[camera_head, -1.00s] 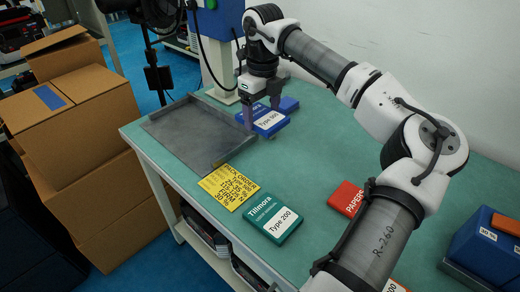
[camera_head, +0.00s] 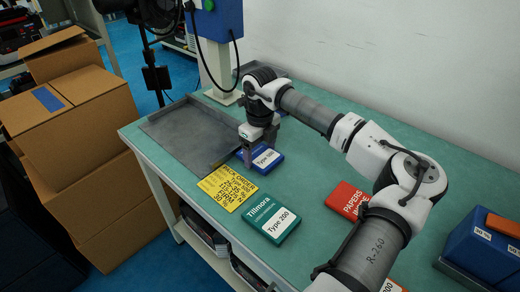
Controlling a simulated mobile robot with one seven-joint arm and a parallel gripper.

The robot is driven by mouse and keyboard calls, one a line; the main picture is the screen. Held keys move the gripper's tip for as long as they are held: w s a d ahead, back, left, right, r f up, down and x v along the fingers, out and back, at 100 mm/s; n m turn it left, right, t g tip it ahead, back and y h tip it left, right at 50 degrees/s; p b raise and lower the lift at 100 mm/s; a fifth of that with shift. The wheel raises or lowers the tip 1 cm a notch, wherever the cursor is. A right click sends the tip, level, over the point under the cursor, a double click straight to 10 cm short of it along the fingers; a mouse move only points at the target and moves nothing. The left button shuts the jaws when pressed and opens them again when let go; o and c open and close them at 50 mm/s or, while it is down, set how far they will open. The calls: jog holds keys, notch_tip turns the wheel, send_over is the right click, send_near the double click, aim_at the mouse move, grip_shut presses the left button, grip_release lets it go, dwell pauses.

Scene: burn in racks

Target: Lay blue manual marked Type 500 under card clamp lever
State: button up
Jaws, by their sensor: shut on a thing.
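The blue manual (camera_head: 268,159) has a white label; its text is small and partly unclear now. My gripper (camera_head: 258,149) points down and is shut on this manual, at its left and back part, which the fingers partly hide. The manual is low, just right of the grey tray and behind the yellow pick order card (camera_head: 228,187). I cannot tell whether it touches the table.
The grey tray (camera_head: 160,128) lies at the left table edge. A green Type 200 manual (camera_head: 268,219) lies in front, and a red book (camera_head: 345,201) lies right. A blue bin (camera_head: 480,246) stands far right. The table (camera_head: 310,180) between is clear.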

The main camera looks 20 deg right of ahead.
aim_at(260, 154)
jog(key=shift+f, duration=0.2)
jog(key=o, duration=1.1)
jog(key=shift+c, duration=0.2)
jog(key=shift+r, duration=0.1)
notch_tip(260, 154, up, 12)
jog(key=shift+r+b, duration=0.15)
jog(key=shift+b, duration=0.3)
